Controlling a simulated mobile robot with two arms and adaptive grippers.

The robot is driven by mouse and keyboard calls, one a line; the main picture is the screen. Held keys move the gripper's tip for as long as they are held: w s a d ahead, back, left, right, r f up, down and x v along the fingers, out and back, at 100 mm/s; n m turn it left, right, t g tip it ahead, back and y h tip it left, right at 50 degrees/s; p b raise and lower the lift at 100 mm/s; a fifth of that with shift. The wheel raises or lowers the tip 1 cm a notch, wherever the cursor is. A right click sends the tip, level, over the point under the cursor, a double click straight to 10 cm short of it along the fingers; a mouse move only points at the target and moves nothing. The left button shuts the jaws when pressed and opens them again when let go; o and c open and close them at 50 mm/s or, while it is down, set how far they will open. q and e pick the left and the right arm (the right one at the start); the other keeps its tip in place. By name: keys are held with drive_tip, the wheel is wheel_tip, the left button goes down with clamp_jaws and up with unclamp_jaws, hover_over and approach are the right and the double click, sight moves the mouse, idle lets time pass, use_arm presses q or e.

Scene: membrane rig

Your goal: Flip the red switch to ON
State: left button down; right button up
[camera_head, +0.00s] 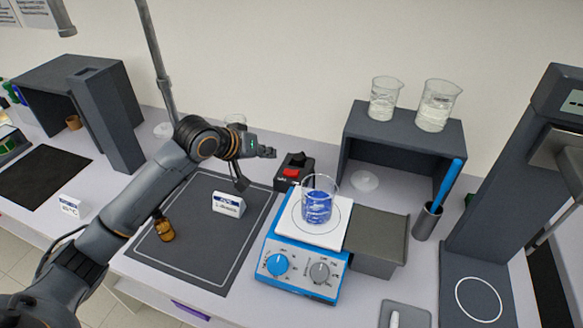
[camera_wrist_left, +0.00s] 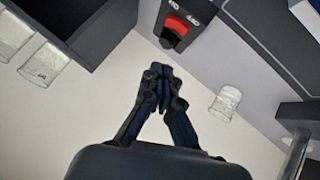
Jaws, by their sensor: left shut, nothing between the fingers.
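The red switch (camera_head: 291,172) sits on a small dark box behind the blue hotplate. In the left wrist view the red rocker (camera_wrist_left: 177,25) shows near the top edge, with white ON and OFF lettering beside it. I cannot tell which way the rocker is tipped. My left gripper (camera_head: 270,153) is shut and empty, just left of the switch box and apart from it in the head view. Its closed fingertips (camera_wrist_left: 160,72) point toward the switch box in the wrist view. My right gripper is not in view.
The blue hotplate (camera_head: 278,265) carries a beaker of blue liquid (camera_head: 317,207) in front of the switch. A grey shelf (camera_head: 440,142) holding two beakers stands right of the switch.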

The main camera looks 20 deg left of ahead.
use_arm(q)
drive_tip(key=p, duration=0.2)
hover_over(299, 170)
drive_tip(key=s+a, duration=0.3)
wheel_tip(299, 170, down, 5)
drive_tip(key=f, duration=0.1)
drive_tip(key=d+f+p, duration=0.1)
drive_tip(key=f, duration=0.1)
drive_tip(key=shift+w+d+f, duration=0.15)
drive_tip(key=shift+w, duration=0.05)
drive_tip(key=shift+s+d+f, duration=0.1)
drive_tip(key=shift+d+f, duration=0.05)
drive_tip(key=shift+f, duration=0.3)
drive_tip(key=shift+f, duration=0.1)
